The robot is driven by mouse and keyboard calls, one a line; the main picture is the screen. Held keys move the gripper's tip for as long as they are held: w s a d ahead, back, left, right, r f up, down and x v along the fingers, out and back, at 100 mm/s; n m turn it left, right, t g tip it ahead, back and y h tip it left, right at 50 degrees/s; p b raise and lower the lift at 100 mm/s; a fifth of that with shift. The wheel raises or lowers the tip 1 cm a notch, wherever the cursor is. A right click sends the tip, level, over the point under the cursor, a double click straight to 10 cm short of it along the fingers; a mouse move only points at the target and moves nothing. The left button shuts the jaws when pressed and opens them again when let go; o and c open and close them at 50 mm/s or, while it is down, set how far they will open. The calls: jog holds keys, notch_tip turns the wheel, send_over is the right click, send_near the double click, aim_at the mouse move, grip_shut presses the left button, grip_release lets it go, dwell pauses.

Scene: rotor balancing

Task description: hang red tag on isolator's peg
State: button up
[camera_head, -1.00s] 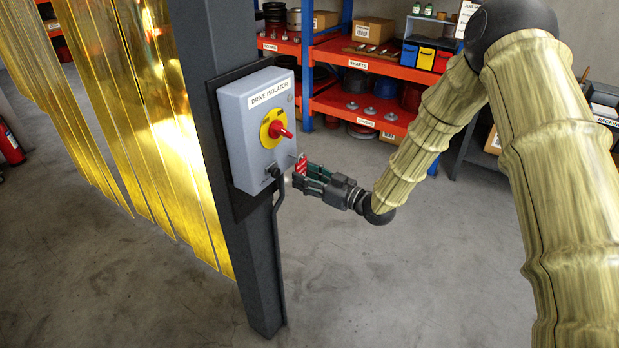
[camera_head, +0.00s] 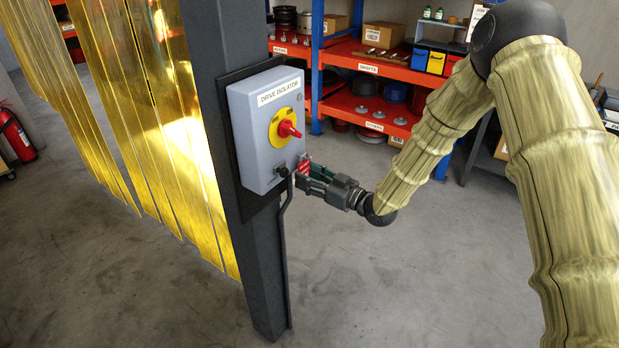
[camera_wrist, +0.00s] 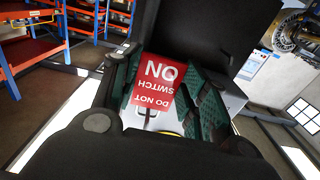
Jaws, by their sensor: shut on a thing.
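The grey drive isolator box (camera_head: 262,150) is fixed to a dark post, with a red and yellow rotary switch (camera_head: 287,128) on its front. My gripper (camera_head: 305,178) is beside the box's lower right front edge, shut on the red tag (camera_head: 305,167). In the wrist view the red tag (camera_wrist: 155,84) sits between the green finger pads (camera_wrist: 203,110) and its printing appears upside down. A dark slot-like outline shows at the tag's lower end.
A black cable (camera_head: 284,215) runs down the post from the box's underside. Yellow strip curtains (camera_head: 130,110) hang to the left. Red shelves (camera_head: 365,65) with boxes and bins stand behind. The floor (camera_head: 400,290) around the post is clear.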

jog(key=o, duration=1)
jog(key=shift+c, duration=0.2)
jog(key=shift+d, duration=0.1)
jog(key=v, duration=1.2)
jog(key=s+d+f+m+g+h, duration=0.1)
jog(key=s+d+f+m+h, duration=0.15)
jog(key=s+f, duration=0.45)
jog(key=s+d+f+m+g+h+b, duration=0.1)
jog(key=s+f+m+h, duration=0.2)
jog(key=f, duration=0.7)
jog(key=s+d+f+m+g+h, duration=0.15)
jog(key=s+f+h, duration=0.3)
jog(key=f, duration=0.45)
jog(key=s+d+f+m+g+h, duration=0.1)
jog(key=s+d+f+g, duration=0.1)
jog(key=s, duration=0.8)
jog(key=s+d+f+m+g+h+b, duration=0.1)
jog(key=s+f, duration=0.4)
jog(key=s, duration=0.5)
jog(key=s+d+f+m+g+h, duration=0.2)
jog(key=s+d+f+g, duration=0.1)
jog(key=s, duration=0.7)
jog(key=shift+d+g+h, duration=0.4)
jog(key=shift+d+g, duration=0.15)
jog(key=shift+d, duration=0.2)
